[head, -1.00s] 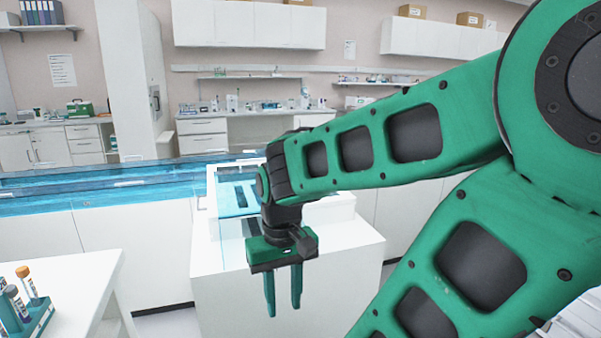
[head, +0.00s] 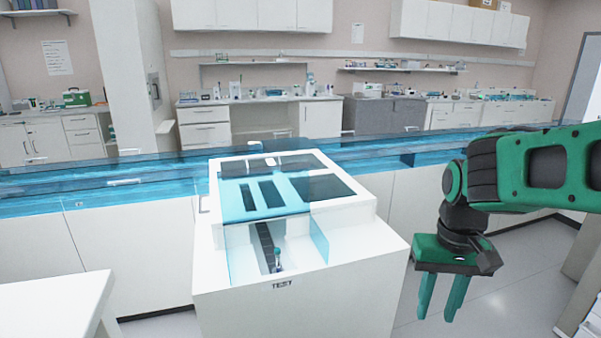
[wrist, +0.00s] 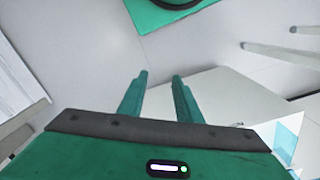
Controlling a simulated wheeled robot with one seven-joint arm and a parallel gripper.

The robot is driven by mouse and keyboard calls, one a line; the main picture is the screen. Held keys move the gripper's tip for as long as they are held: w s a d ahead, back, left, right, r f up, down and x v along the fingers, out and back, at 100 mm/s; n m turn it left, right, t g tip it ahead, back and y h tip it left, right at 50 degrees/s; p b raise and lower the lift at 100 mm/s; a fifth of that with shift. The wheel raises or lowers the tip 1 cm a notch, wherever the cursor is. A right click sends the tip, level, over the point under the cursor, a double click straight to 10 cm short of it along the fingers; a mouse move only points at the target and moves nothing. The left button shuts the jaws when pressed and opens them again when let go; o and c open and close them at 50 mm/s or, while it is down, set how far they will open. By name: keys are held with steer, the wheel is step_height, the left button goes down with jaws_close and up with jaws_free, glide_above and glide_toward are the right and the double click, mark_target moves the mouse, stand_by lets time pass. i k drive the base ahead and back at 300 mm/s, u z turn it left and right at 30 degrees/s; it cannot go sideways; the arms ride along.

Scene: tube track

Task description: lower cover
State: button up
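A white machine (head: 300,300) marked "TEST" stands in the middle of the head view. A clear blue cover (head: 232,207) with slot-like openings lies over the upper part of its top. Clear blue side panes flank the open front bay, where a small tube with a teal cap (head: 277,260) stands upright at the end of a dark strip. My gripper (head: 435,316) hangs pointing down to the right of the machine, apart from it and the cover. Its fingers are apart with nothing between them, as the wrist view (wrist: 160,76) also shows.
A clear blue track (head: 100,180) runs across behind the machine, along white cabinets. A white table corner (head: 50,310) is at the lower left. The floor right of the machine is free. Benches and shelves line the back wall.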

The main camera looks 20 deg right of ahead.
mark_target(280, 168)
steer(key=z, duration=0.3)
steer(key=k, duration=0.6)
steer(key=z, duration=0.5)
steer(key=k, duration=0.7)
steer(key=u, duration=0.25)
steer(key=i, duration=0.75)
steer(key=u, duration=0.6)
steer(key=i, duration=0.9)
steer(key=z, duration=0.2)
